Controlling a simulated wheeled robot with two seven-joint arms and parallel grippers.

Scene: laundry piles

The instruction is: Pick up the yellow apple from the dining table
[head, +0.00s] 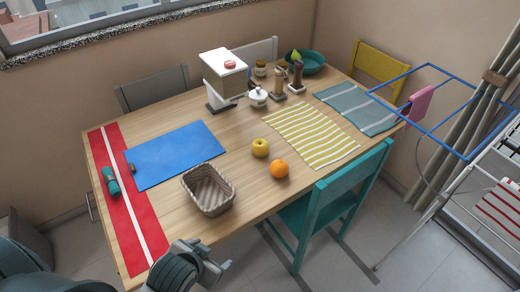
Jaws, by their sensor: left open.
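The yellow apple (260,148) sits on the wooden dining table (228,214), near the middle of its near half. An orange (279,169) lies just to its lower right, close by. My left gripper (222,266) is at the bottom of the head view, just off the table's near edge. It is open and empty, well short of the apple. My right gripper is not in the view.
A wicker basket (208,190) stands left of the apple, and a striped yellow placemat (312,136) lies to its right. A blue mat (176,154) lies further left. A teal chair (338,196) stands at the near right edge.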

